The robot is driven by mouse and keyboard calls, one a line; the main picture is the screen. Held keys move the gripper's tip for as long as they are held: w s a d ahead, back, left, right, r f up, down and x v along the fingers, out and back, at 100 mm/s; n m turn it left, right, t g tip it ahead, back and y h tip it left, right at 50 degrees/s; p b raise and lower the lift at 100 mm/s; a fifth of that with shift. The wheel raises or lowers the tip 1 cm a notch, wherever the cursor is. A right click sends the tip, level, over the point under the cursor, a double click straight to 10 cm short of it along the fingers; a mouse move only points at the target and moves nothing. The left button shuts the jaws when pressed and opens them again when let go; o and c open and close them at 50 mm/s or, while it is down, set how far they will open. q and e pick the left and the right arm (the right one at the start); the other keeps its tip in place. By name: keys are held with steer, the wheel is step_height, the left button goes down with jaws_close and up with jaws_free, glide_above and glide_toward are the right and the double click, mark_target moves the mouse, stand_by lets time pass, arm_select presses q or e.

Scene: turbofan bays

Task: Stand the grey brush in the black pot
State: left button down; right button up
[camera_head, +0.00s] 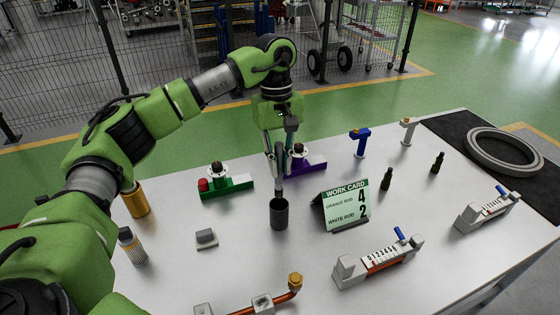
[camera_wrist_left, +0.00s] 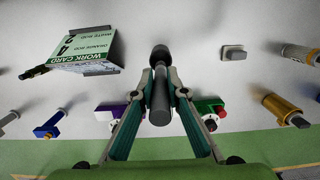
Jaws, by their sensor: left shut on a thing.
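The black pot (camera_head: 279,216) stands upright on the white table, left of the work card. My left gripper (camera_head: 278,172) is above the pot, pointing down, shut on the grey brush (camera_head: 279,188). The brush looks close to upright, and its lower end is at the pot's mouth; I cannot tell how far inside it is. In the left wrist view the grey brush (camera_wrist_left: 160,102) lies between the fingers of the left gripper (camera_wrist_left: 160,88), with a dark round shape at its far end, in line with the pot. My right gripper is not in view.
The work card (camera_head: 347,205) stands right of the pot. A small grey block (camera_head: 206,238) lies left. Green (camera_head: 226,187) and purple (camera_head: 306,164) stands are behind. A counter fixture (camera_head: 378,262) and a copper pipe (camera_head: 270,300) are in front. Small bottles stand right.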

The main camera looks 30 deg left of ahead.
mark_target(280, 190)
arm_select(q)
step_height(280, 190, down, 2)
steer(key=shift+f+b, duration=0.25)
steer(key=shift+b, duration=0.4)
steer(key=shift+f+b, duration=0.4)
steer(key=shift+f, duration=0.25)
step_height(280, 190, down, 2)
steer(key=shift+b, duration=0.65)
steer(key=shift+f+b, duration=0.65)
steer(key=shift+f, duration=0.4)
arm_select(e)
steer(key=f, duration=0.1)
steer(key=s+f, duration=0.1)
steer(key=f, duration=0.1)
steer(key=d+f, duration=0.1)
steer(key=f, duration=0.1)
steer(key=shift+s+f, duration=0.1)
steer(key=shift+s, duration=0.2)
arm_select(q)
steer(key=c, duration=1.9)
jaws_free()
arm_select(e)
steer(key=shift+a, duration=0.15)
